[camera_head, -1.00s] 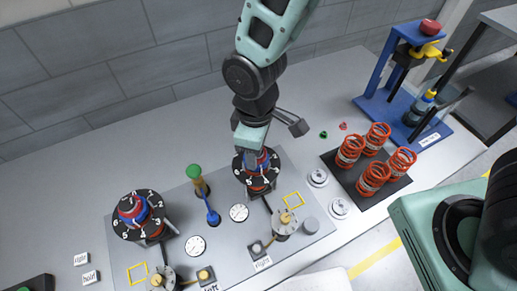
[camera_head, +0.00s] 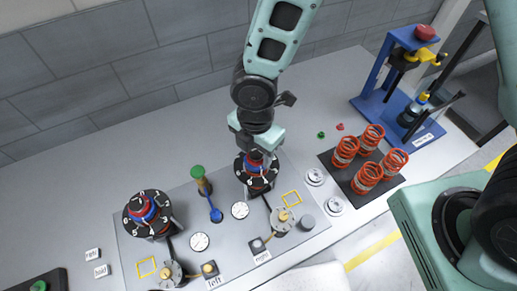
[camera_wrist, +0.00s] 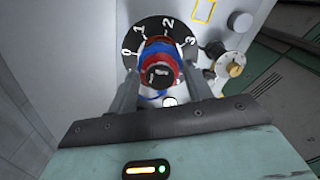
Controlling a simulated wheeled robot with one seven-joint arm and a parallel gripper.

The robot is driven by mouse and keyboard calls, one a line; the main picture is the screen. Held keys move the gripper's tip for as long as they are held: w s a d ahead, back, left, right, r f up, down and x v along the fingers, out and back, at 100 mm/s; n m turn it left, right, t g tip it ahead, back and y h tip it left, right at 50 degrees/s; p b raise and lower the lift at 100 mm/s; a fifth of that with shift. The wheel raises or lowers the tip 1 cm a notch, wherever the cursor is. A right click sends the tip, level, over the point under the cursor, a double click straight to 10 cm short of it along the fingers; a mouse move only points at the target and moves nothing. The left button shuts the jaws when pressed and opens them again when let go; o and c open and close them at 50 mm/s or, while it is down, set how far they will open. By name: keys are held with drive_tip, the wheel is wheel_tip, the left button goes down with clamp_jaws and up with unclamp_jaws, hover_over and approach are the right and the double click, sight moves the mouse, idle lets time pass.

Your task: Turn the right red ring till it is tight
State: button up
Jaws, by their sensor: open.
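The right dial is a black disc with white numbers (camera_head: 246,182). Its red ring (camera_head: 256,164) sits with a blue band at the disc's middle, right under my gripper (camera_head: 257,150). In the wrist view the red ring (camera_wrist: 159,72) shows a dark centre, with blue around it and the numbers 0 to 3 behind. My gripper (camera_wrist: 161,84) is open there, one finger on each side of the ring; whether either finger touches it I cannot tell. The left dial (camera_head: 148,213) has a similar red and blue middle and stands apart.
A green-topped post (camera_head: 198,173) and a blue lever (camera_head: 215,213) stand between the dials. Gauges and yellow-capped fittings lie in front. Red springs (camera_head: 368,176) stand on a dark mat to the right, with a blue press (camera_head: 400,95) behind. The bench behind the dials is clear.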

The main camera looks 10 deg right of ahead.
drive_tip(key=c, duration=0.7)
drive_tip(key=m+b, duration=0.1)
drive_tip(key=m, duration=0.2)
drive_tip(key=shift+f+b, duration=0.2)
drive_tip(key=shift+b, duration=0.15)
drive_tip(key=shift+c, duration=0.2)
drive_tip(key=m+b, duration=0.2)
drive_tip(key=m, duration=0.3)
drive_tip(key=shift+m, duration=0.4)
drive_tip(key=m+b, duration=0.1)
drive_tip(key=m, duration=0.4)
drive_tip(key=m+b, duration=0.1)
drive_tip(key=m, duration=0.2)
drive_tip(key=shift+r+m, duration=0.15)
drive_tip(key=shift+m, duration=0.15)
drive_tip(key=o, duration=0.7)
drive_tip(key=shift+o, duration=0.2)
